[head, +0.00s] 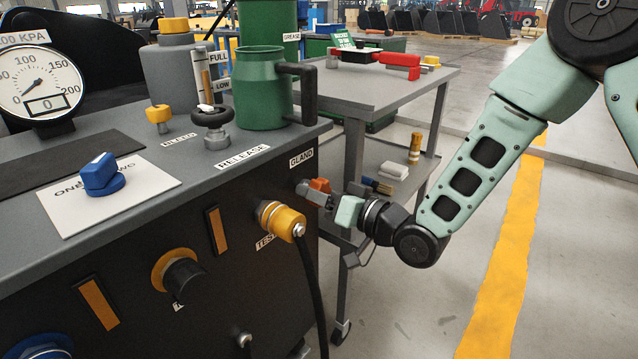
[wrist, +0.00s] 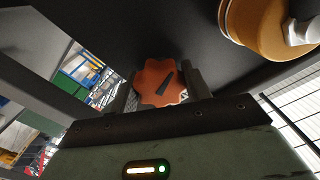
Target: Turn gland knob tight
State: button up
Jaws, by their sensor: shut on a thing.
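The gland knob is an orange, lobed knob on the dark front panel below the GLAND label (head: 301,158). In the wrist view the knob (wrist: 157,84) shows its face with a dark pointer mark, set at a slant. My gripper (head: 318,191) reaches the panel from the right, with one finger on each side of the knob. In the wrist view the gripper (wrist: 160,86) is shut on the knob. In the head view the fingers partly hide the knob (head: 320,184).
A yellow TEST coupler (head: 282,221) with a black hose sits left of my gripper; it also shows in the wrist view (wrist: 262,25). A grey cart (head: 390,85) stands behind my forearm. A green jug (head: 262,90) stands on the bench top. Open floor lies to the right.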

jog(key=shift+m+p, duration=1.45)
jog(key=shift+m, duration=0.75)
jog(key=o, duration=1)
jog(key=shift+p+v, duration=2.65)
jog(key=shift+v, duration=6.1)
